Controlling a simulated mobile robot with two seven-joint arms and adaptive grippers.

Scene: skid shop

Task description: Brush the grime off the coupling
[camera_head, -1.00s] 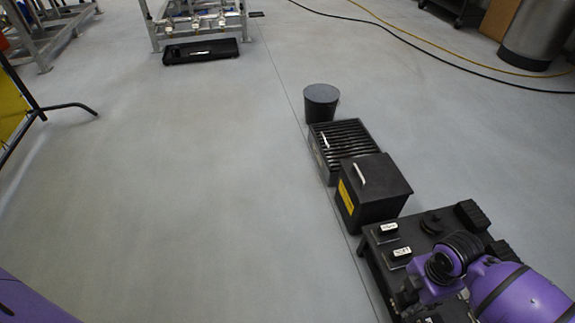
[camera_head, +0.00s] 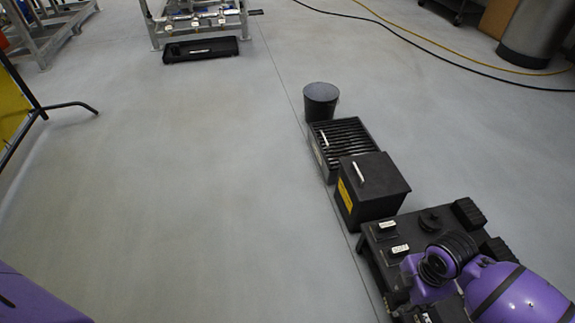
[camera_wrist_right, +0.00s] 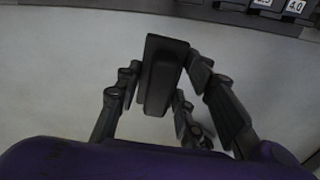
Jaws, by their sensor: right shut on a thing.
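My right gripper (camera_wrist_right: 165,95) is shut on a dark, block-shaped thing (camera_wrist_right: 162,68), held between its fingers in the right wrist view. I cannot tell from its shape whether it is a brush; no bristles show. In the head view my right arm reaches over the near part of a black bench at the lower right, and its gripper is mostly hidden at the lower edge. My left gripper is not in view. I cannot pick out the coupling or any grime; pipework (camera_head: 205,15) with fittings shows on a metal frame at the top.
The black bench (camera_head: 383,259) bears labelled blocks (camera_head: 387,227) and dark pads (camera_head: 468,212). Beyond it stand a lidded black box (camera_head: 376,172), a slatted bin (camera_head: 345,140) and a dark bucket (camera_head: 321,100). A black tray (camera_head: 201,49) lies by the frame. Open floor fills the middle and left.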

